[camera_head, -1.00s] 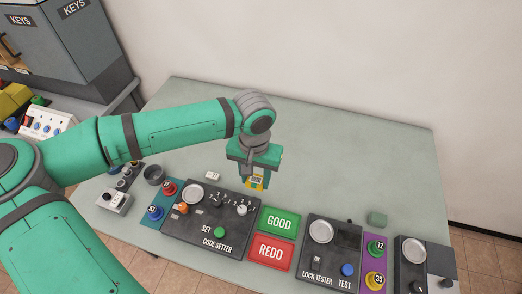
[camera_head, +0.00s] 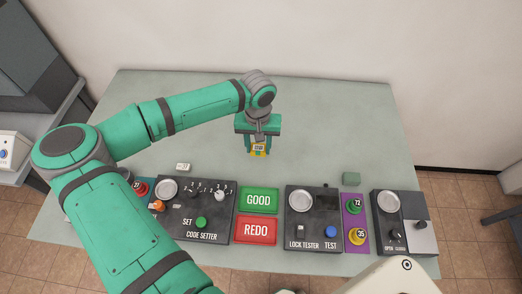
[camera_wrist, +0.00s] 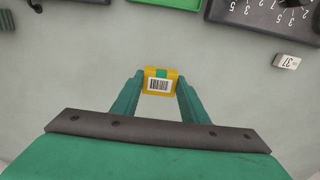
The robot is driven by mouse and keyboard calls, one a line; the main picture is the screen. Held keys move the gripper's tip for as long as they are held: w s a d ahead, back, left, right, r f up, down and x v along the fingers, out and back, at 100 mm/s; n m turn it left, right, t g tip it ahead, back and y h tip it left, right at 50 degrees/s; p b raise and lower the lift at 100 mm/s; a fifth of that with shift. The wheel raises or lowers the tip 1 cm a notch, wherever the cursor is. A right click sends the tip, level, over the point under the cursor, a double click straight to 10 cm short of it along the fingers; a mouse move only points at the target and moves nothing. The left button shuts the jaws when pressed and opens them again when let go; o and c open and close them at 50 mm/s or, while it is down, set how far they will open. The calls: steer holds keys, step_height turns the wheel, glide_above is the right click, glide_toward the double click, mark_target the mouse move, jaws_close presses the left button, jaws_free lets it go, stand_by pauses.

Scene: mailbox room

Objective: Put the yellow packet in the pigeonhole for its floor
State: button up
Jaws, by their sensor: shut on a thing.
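The yellow packet (camera_head: 258,153) has a white label with a barcode, which shows best in the wrist view (camera_wrist: 159,85). My gripper (camera_head: 258,146) is shut on it and points down over the table, behind the GOOD panel. In the wrist view the packet sits between the two green fingertips of my gripper (camera_wrist: 160,80). I cannot tell how far it is above the table top. No floor number can be read on the packet. No pigeonhole shows in these views.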

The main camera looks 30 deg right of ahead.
mark_target(261, 151)
steer(key=shift+w+d+f, duration=0.1)
steer(key=shift+d+f, duration=0.5)
steer(key=shift+f, duration=1.7)
steer(key=shift+f, duration=0.2)
steer(key=o, duration=1.2)
steer(key=shift+c, duration=0.2)
steer(key=shift+r, duration=0.15)
